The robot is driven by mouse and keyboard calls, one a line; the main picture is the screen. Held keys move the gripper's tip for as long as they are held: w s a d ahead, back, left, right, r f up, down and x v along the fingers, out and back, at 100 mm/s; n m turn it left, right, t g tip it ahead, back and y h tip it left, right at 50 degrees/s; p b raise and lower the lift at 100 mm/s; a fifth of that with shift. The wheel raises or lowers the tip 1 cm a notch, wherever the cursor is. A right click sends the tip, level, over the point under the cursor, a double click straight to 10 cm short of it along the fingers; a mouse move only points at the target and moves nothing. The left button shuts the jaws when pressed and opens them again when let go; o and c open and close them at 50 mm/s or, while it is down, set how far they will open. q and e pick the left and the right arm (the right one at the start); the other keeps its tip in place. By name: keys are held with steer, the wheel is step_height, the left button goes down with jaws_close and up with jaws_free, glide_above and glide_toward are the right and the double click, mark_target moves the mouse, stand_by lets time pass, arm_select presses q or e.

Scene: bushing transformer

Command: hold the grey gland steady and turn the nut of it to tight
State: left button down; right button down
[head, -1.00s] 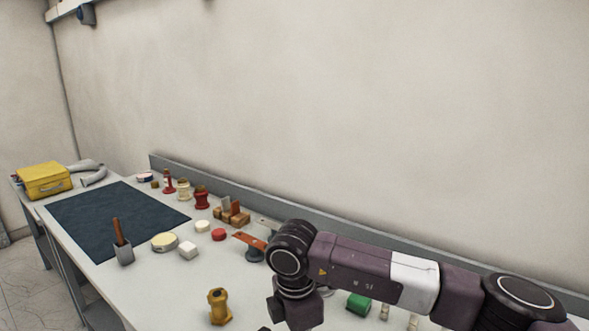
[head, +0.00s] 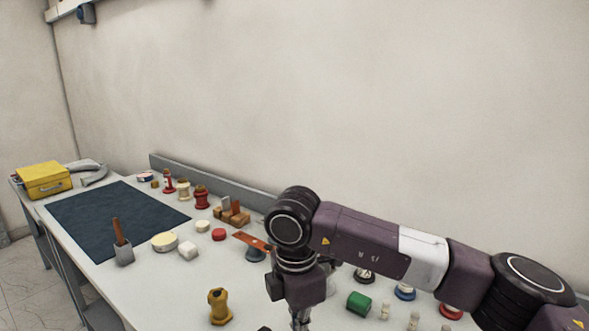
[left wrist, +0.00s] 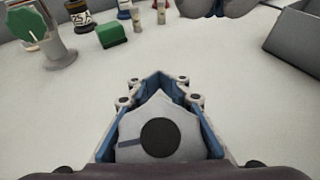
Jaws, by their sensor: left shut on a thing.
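In the left wrist view my left gripper (left wrist: 160,80) has its blue-lined fingers closed around a light grey, angular piece (left wrist: 128,128) with a round black centre and a dark mark on its left side. It looks like the grey gland. The fingers hide its sides, and I cannot make out its nut separately. The head view does not show the left gripper or the gland. My right arm crosses the head view from the right, its wrist pointing down at the bottom edge. Its fingertips are cut off there.
A grey bin (left wrist: 290,40) is at upper right.

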arm_select(q)
steer(key=c, duration=1.7)
jaws_free()
steer(key=shift+o, duration=0.2)
steer(key=v, duration=1.2)
steer(key=shift+f, duration=0.1)
steer(key=shift+s, duration=0.1)
steer(key=shift+a, duration=0.1)
